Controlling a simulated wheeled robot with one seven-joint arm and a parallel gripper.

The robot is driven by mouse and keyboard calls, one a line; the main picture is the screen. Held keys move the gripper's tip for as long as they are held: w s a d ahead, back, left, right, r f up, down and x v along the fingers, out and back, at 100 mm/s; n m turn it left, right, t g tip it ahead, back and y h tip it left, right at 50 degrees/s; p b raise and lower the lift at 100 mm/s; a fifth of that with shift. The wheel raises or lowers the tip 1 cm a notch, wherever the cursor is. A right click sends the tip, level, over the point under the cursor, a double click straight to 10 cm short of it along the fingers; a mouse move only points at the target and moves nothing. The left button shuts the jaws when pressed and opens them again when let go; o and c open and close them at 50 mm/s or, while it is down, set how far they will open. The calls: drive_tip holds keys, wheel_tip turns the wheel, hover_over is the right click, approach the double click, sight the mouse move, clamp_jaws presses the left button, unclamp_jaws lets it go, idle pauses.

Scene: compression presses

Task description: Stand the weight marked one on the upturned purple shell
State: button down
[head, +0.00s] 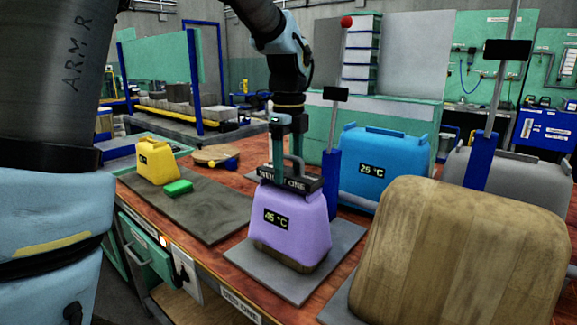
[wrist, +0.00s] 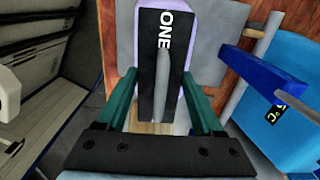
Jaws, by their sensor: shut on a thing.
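The weight marked one (head: 284,181) is a dark block with a grey loop handle and white lettering. The wrist view shows its black top with "ONE" (wrist: 165,30). My gripper (head: 289,158), with green fingers, is shut on the weight, a finger at either side in the wrist view (wrist: 159,80). The purple shell (head: 290,225), labelled 45 °C, stands upright over a wooden block on a grey plate. The weight is level, directly over the shell's top and at or very near it. I cannot tell whether the shell bears it. The weight hides most of the shell's top.
A blue post press (head: 332,165) stands right behind the purple shell. A blue shell (head: 385,165) marked 25 °C is behind it. A large wooden block (head: 460,255) fills the right front. A yellow shell (head: 157,162) and green block (head: 179,188) sit on the left plate.

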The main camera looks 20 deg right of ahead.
drive_tip(key=shift+f, duration=0.4)
idle(0.4)
drive_tip(key=shift+c, duration=1.4)
unclamp_jaws()
drive_tip(key=shift+o, duration=1.4)
drive_tip(key=shift+f, duration=0.15)
wheel_tip(320, 180, up, 11)
drive_tip(key=shift+b, duration=0.6)
